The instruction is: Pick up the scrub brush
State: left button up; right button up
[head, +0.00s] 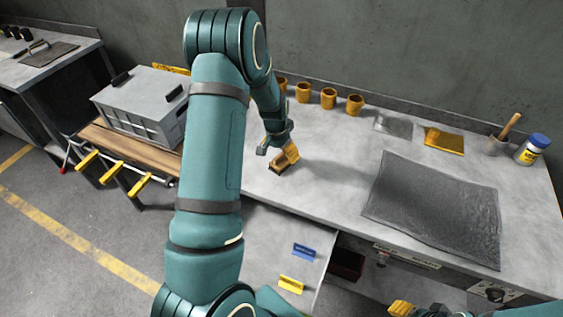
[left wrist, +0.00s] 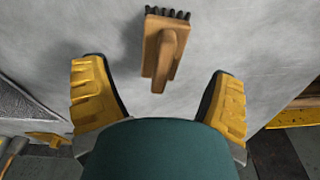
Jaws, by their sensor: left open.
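The scrub brush (left wrist: 165,50) lies on the grey worktop, with a wooden back and handle and dark bristles at its far end in the left wrist view. In the head view a small brown part of the brush (head: 276,169) shows beside the yellow fingers; the rest is hidden. My left gripper (head: 284,156) is open above the worktop. In the left wrist view its two yellow fingers (left wrist: 158,72) stand on either side of the brush, with gaps on both sides. My right gripper (head: 402,308) shows only a yellow fingertip at the bottom edge.
Several orange cups (head: 328,98) stand along the back of the worktop. A dark textured mat (head: 435,205) lies to the right. A blue-lidded jar (head: 531,149) and a pot with a wooden handle (head: 498,145) stand at the far right. A grey crate (head: 140,110) stands at left.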

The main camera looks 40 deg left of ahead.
aim_at(282, 159)
pick_arm(q)
jog(key=f, duration=0.2)
jog(key=w+f, duration=0.1)
jog(key=f, duration=0.2)
jog(key=shift+a+b, duration=0.1)
jog(key=shift+b, duration=0.3)
jog(key=c, duration=1.4)
